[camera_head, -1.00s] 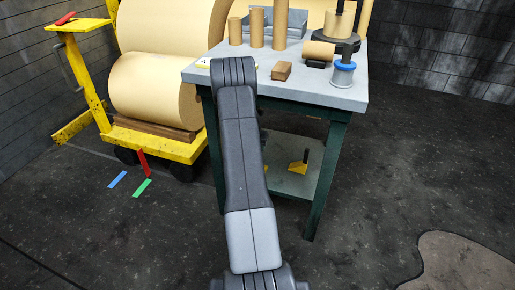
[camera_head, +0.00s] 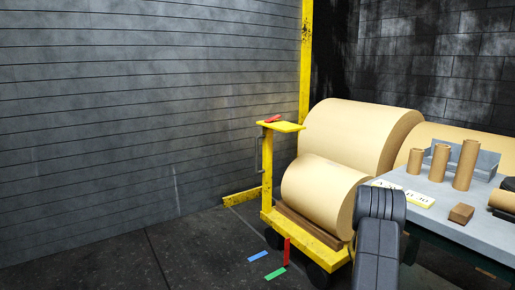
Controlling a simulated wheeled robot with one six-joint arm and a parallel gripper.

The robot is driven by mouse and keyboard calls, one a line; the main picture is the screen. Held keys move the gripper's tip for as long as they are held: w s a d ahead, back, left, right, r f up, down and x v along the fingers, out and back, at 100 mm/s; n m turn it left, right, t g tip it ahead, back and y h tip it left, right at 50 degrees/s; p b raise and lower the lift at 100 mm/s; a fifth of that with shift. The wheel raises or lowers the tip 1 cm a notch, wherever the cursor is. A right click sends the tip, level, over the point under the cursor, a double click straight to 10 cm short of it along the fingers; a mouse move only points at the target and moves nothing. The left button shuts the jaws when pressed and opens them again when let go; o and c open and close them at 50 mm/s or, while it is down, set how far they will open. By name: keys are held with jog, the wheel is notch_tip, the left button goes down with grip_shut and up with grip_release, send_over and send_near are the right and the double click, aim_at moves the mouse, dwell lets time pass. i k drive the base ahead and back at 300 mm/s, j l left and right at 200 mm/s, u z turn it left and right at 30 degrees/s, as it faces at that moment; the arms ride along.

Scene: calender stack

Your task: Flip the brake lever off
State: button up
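A yellow cart (camera_head: 283,220) stands at the centre, carrying a paper roll (camera_head: 322,195) on a brown wooden base. A narrow red upright piece (camera_head: 287,252), which looks like the brake lever, is at the cart's lower front edge above a dark wheel. Its exact attachment is too small to tell. Another small red piece (camera_head: 273,118) lies on the yellow top plate of the cart's post. My dark arm rises at the lower right, between the cart and the table. My gripper is not in view.
A grey table (camera_head: 470,232) with cardboard tubes (camera_head: 442,163), a wooden block (camera_head: 461,214) and a grey bin stands at the right. Blue (camera_head: 257,256) and green (camera_head: 275,273) strips lie on the floor before the cart. The floor at the lower left is clear.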

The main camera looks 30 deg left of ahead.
aim_at(273, 118)
jog(key=u, duration=0.55)
jog(key=i+l+u, duration=0.1)
jog(key=u, duration=0.2)
jog(key=i+l+u, duration=0.1)
jog(key=u, duration=0.15)
